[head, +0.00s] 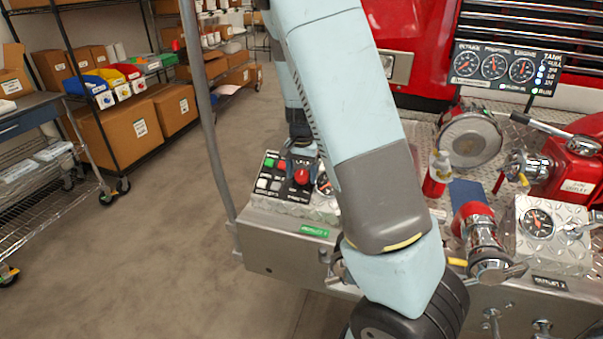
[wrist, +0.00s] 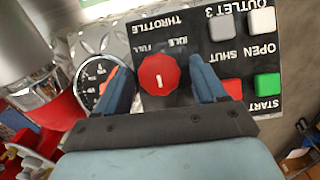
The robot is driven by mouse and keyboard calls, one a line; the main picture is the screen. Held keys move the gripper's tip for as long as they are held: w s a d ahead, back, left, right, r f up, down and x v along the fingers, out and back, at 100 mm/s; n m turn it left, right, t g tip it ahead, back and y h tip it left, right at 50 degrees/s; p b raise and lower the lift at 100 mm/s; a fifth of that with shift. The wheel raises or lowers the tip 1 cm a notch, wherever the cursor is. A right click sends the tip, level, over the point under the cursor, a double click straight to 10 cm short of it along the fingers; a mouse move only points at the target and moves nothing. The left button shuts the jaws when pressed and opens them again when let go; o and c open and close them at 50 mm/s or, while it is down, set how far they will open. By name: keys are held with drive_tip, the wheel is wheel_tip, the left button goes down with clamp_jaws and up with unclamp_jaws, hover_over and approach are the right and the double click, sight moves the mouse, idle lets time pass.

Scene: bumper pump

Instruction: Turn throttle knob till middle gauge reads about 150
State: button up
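The red throttle knob (wrist: 160,73) sits on a black control panel in the wrist view, by the words THROTTLE, FULL and IDLE, which appear upside down. Its white mark is on the side nearer my gripper's palm. My gripper (wrist: 162,85) is open, with one blue finger on each side of the knob and a visible gap to each. In the head view the knob (head: 302,176) shows low beside my arm, which partly hides the panel. The middle gauge (head: 494,67) is on the dark panel at upper right; its needle is visible but its value is too small to read.
Green START (wrist: 267,85), white OPEN and grey buttons lie right of the knob in the wrist view. A red button (wrist: 232,88) is close to the right finger. A small round gauge (wrist: 97,78) lies behind the left finger. Pipes and valves (head: 480,235) fill the deck's right.

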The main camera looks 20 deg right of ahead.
sight(304, 173)
drive_tip(key=c, duration=1)
drive_tip(key=shift+m, duration=0.4)
drive_tip(key=o, duration=1.1)
drive_tip(key=shift+c, duration=0.2)
drive_tip(key=shift+r, duration=0.1)
wheel_tip(304, 173, up, 14)
drive_tip(key=shift+s+d+f, duration=0.15)
drive_tip(key=shift+d+f, duration=0.1)
drive_tip(key=shift+d, duration=0.05)
